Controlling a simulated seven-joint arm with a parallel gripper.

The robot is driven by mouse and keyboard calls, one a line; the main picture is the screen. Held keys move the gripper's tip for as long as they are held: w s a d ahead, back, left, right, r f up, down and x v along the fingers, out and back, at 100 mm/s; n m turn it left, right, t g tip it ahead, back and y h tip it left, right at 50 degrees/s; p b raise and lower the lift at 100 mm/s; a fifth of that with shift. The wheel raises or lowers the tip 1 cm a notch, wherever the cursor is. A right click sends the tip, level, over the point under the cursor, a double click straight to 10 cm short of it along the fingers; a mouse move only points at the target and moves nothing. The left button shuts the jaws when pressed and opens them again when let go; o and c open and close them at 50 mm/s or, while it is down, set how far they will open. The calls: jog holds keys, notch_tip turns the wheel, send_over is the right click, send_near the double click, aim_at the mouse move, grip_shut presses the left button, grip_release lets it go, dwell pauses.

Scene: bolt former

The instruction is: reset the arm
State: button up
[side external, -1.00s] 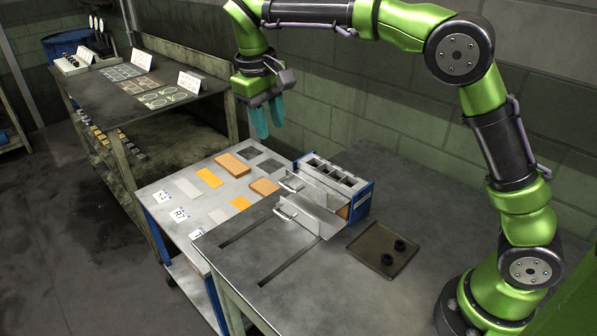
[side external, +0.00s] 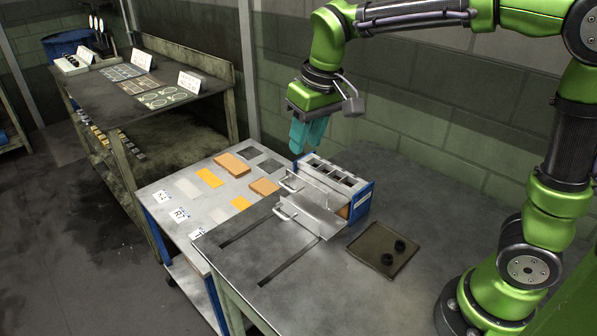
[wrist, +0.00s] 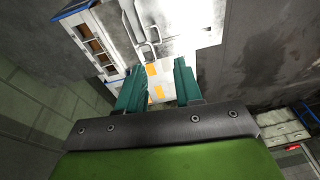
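My gripper (side external: 308,137) hangs above the back of the work table, over the far end of the blue and grey bolt former (side external: 352,203). Its teal fingers point down and are clear of everything below. In the wrist view the two fingers (wrist: 159,85) stand apart with nothing between them. The former's slotted top shows several dark openings, and its metal plates with handles (side external: 312,212) lie in front of it. The former also shows at the top left of the wrist view (wrist: 88,38).
A side cart (side external: 165,190) holds orange and grey blocks and labelled cards. A shelf bench (side external: 200,112) stands at the back left. A block wall is close behind my gripper.

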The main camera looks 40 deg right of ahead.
jog(key=s+d+m+t+y, duration=0.1)
jog(key=s+d+m+t, duration=0.2)
jog(key=s, duration=1.2)
jog(key=shift+d+t, duration=0.5)
jog(key=shift+t, duration=0.4)
jog(key=shift+f, duration=0.1)
